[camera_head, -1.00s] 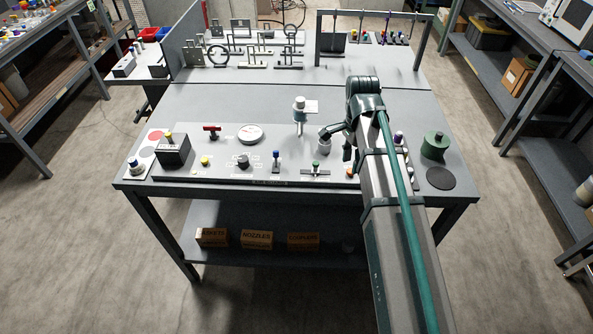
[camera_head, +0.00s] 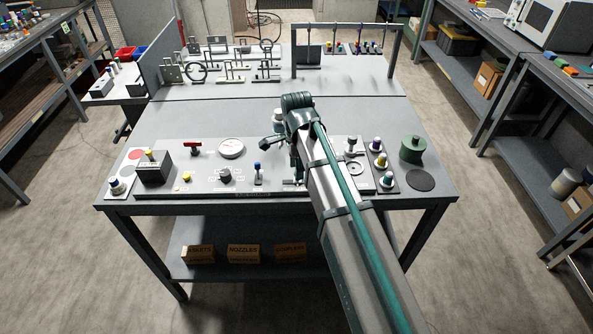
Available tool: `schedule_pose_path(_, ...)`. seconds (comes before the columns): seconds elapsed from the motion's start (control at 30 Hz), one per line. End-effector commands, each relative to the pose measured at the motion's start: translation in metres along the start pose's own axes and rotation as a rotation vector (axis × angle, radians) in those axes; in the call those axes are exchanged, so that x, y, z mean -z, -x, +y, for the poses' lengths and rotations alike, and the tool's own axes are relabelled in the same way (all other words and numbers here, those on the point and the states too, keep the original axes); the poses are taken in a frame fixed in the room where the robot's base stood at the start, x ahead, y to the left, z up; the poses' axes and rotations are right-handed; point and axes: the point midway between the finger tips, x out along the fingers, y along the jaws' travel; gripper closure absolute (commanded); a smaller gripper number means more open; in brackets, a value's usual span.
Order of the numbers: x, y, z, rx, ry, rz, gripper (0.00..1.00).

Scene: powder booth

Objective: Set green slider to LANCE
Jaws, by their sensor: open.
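The green slider's knob is hidden behind my arm at the front of the grey panel. Only the left end of its track (camera_head: 291,182) shows, just left of my arm. Its position marks cannot be read. My gripper (camera_head: 282,153) is above the panel, behind and slightly left of that track in the picture. Its dark fingers are spread apart, with nothing seen between them. Whether it touches anything cannot be told.
A blue-knobbed lever (camera_head: 257,168) and a black rotary knob (camera_head: 225,175) stand left of the track. A gauge (camera_head: 231,148) and a red-handled valve (camera_head: 193,147) are behind. The table's middle is clear.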

Motion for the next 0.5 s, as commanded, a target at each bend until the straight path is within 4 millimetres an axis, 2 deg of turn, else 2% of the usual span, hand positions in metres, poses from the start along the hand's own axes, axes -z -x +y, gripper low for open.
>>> schedule_pose_path(0.2, 0.0, -0.021, 0.0, -0.001, 0.0, 0.0, 0.53)
schedule_pose_path(0.5, 0.0, -0.029, 0.0, 0.0, 0.0, 0.0, 0.53)
